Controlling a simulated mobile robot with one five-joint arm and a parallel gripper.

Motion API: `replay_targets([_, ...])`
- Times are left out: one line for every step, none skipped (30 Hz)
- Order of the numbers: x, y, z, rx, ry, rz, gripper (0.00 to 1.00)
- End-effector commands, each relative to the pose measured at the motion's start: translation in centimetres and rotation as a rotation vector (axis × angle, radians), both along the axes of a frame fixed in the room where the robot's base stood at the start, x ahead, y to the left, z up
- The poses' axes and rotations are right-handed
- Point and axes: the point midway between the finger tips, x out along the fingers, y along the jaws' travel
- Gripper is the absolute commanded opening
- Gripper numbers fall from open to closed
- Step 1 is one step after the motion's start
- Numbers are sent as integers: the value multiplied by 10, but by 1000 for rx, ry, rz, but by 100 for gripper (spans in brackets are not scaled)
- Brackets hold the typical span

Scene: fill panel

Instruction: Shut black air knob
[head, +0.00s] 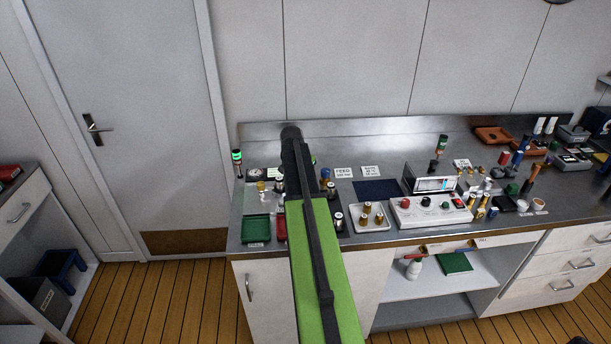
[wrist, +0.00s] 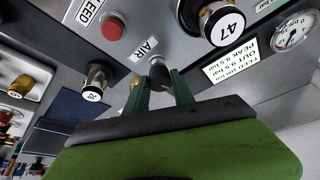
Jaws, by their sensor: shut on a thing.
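In the wrist view the black air knob (wrist: 160,82) sits beside the white AIR label (wrist: 145,48) on the grey panel (wrist: 165,25). My gripper (wrist: 161,77) has its two green fingers on either side of the knob and is shut on it. The fingers and the gripper body hide part of the knob, and I cannot tell its turn angle. In the head view my own arm covers the knob and the gripper's fingers.
A red button (wrist: 112,29) and a cylinder marked 47 (wrist: 221,24) are close by. A pressure gauge (wrist: 293,31) and a printed readout label (wrist: 231,63) lie to the right. In the head view, a green tray (head: 257,228) and several fittings crowd the metal bench (head: 390,155).

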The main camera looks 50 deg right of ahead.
Motion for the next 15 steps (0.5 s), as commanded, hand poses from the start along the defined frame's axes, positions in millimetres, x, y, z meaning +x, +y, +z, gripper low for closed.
replay_targets([0,-1,0,-1,3,-37,0])
replay_targets([0,-1,0,-1,3,-59,0])
replay_targets([0,-1,0,-1,2,-88,0])
replay_targets([0,-1,0,-1,3,-107,0])
replay_targets([0,-1,0,-1,3,-127,0])
replay_targets([1,-1,0,-1,2,-151,0])
replay_targets([1,-1,0,-1,2,-168,0])
replay_targets([1,-1,0,-1,2,-183,0])
replay_targets([1,-1,0,-1,2,-202,0])
replay_targets([1,-1,0,-1,2,-215,0])
replay_targets([1,-1,0,-1,3,-228,0])
replay_targets([1,-1,0,-1,2,-241,0])
replay_targets([1,-1,0,-1,2,-251,0])
replay_targets([1,-1,0,-1,1,-260,0])
replay_targets([1,0,0,0,2,-269,0])
